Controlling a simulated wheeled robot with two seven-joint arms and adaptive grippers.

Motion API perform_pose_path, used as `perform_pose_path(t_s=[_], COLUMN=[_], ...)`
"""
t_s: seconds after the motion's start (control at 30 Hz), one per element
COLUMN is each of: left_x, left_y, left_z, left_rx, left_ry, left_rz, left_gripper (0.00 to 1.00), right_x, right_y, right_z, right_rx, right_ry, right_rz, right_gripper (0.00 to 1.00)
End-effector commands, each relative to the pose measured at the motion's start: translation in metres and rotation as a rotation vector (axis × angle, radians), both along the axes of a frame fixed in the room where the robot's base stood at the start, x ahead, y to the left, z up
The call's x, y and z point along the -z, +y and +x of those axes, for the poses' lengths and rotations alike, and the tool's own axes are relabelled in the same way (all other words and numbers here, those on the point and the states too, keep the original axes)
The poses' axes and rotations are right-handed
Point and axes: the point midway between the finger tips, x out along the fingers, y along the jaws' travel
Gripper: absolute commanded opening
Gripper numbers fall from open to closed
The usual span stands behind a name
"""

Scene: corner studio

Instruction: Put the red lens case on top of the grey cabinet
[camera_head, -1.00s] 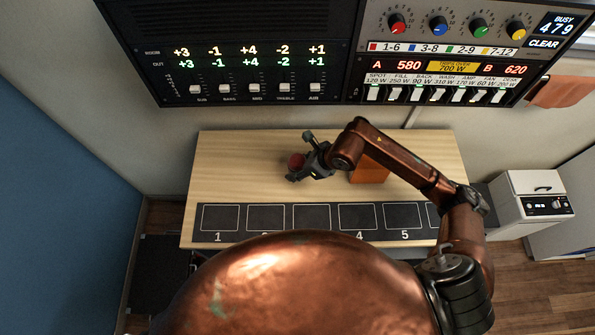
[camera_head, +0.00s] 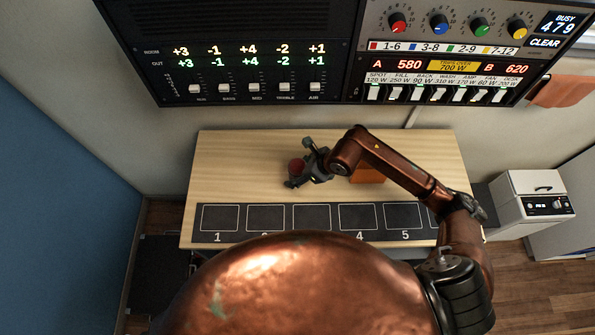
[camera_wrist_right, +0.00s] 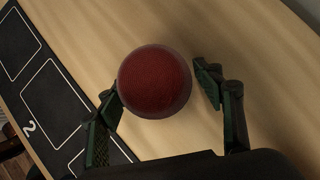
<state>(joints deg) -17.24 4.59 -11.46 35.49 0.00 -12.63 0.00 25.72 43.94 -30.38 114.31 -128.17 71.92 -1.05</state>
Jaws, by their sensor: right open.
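The red lens case (camera_head: 296,166) is a round, dark red thing on the wooden table, partly hidden by my gripper in the head view. In the right wrist view the red lens case (camera_wrist_right: 155,82) lies between the fingers. My right gripper (camera_head: 299,171) is open around it, with one finger on each side. In the wrist view the right gripper (camera_wrist_right: 163,100) shows a gap at the right finger; whether the left finger touches the case I cannot tell. My left gripper is not in view. I cannot make out which thing is the grey cabinet.
An orange block (camera_head: 367,176) is on the table (camera_head: 235,170) behind my right forearm. A dark strip with numbered squares (camera_head: 266,217) runs along the near edge. Control panels (camera_head: 245,60) hang above the back. A white boxy appliance (camera_head: 532,200) stands at right.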

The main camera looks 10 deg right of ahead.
Motion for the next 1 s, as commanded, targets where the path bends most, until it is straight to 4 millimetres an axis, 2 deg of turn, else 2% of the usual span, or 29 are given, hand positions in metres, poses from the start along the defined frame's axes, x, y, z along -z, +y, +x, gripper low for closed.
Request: perform_pose_path(t_s=[0.27, 0.7, 0.83, 1.0], left_x=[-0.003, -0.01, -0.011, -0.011], left_y=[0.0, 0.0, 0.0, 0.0], left_z=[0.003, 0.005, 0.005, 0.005], left_rx=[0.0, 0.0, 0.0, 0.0], left_ry=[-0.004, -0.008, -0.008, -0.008], left_rz=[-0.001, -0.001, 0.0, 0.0], left_gripper=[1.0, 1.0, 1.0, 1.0], right_x=[-0.012, -0.084, -0.097, -0.103], right_y=[-0.006, -0.04, -0.046, -0.049], right_z=[-0.004, -0.035, -0.04, -0.043], right_rx=[0.0, 0.0, 0.001, 0.001], right_ry=[-0.002, -0.002, -0.001, 0.0], right_rz=[-0.001, -0.003, -0.001, 0.0], right_gripper=[0.61, 0.61, 0.61, 0.61])
